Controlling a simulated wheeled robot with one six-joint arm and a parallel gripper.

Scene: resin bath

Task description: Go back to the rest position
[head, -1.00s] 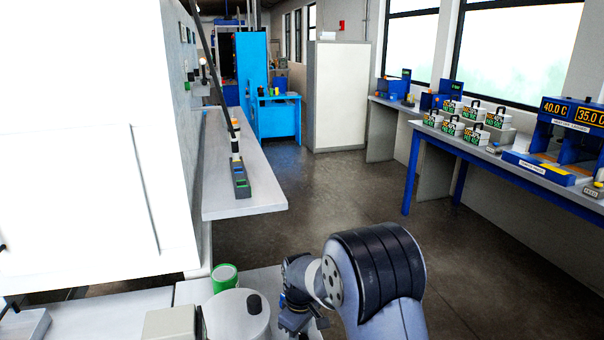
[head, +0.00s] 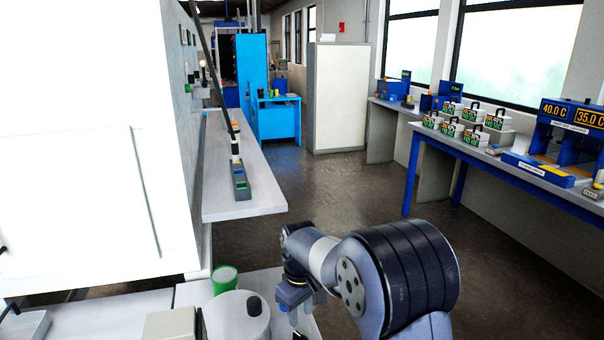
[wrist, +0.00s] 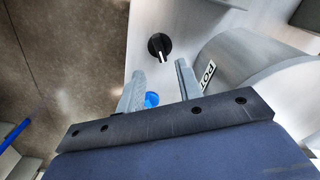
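My gripper (head: 298,314) points down near the bottom middle of the head view, over the right edge of the light bench. In the wrist view my gripper (wrist: 158,76) has its two grey fingers apart, with nothing held between them. A small blue round thing (wrist: 151,100) shows low between the fingers; I cannot tell what it is. A black knob (wrist: 159,46) on a light surface lies beyond the fingertips. A grey cylindrical pot (wrist: 250,65) with a label reading POT is to the right of the fingers.
A lidded grey pot (head: 236,318) and a green-rimmed container (head: 225,279) stand left of my gripper. A white cabinet (head: 90,150) fills the left. A side shelf (head: 245,195) juts out ahead. The floor (head: 345,220) between it and the right-hand table (head: 480,155) is clear.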

